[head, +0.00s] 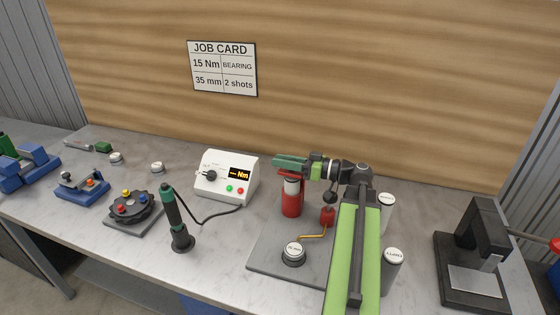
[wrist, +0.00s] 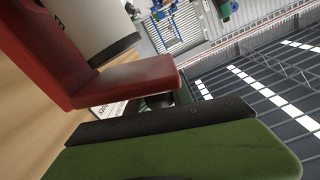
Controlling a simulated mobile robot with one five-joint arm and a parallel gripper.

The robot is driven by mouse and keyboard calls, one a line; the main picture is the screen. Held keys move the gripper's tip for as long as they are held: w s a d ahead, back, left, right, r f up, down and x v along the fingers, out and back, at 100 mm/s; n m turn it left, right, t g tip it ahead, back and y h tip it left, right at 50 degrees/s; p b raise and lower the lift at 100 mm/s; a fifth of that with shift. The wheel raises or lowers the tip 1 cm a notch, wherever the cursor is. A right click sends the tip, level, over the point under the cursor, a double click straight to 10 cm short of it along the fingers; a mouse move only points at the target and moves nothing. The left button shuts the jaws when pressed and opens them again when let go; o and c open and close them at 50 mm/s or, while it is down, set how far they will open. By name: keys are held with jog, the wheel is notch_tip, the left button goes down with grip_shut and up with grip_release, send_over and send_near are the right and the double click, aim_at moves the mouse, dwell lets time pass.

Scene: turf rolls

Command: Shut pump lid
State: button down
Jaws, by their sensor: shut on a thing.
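The grease pump (head: 291,203) is a red cylinder with a pale upper band, standing on a grey base plate. A red lid piece (head: 288,175) shows at its top, just under my gripper (head: 290,162). My green gripper lies level across the pump's top, pointing left, and is shut on the red lid. In the wrist view the red lid (wrist: 125,82) has an angled, L-shaped form. A green finger with a dark pad (wrist: 165,130) lies close along it; the other finger is not clear. The gripper partly hides the lid, so I cannot tell how far it stands open.
A white control box (head: 227,176) and a green-black driver (head: 177,220) stand left. A black press (head: 475,262) is at right.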

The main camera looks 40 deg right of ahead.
jog(key=shift+a, duration=0.1)
jog(key=c, duration=1.1)
grip_release()
jog(key=shift+w, duration=0.1)
jog(key=shift+s, duration=0.2)
jog(key=v, duration=1.7)
jog(key=shift+s+d, duration=0.1)
jog(key=shift+d, duration=0.1)
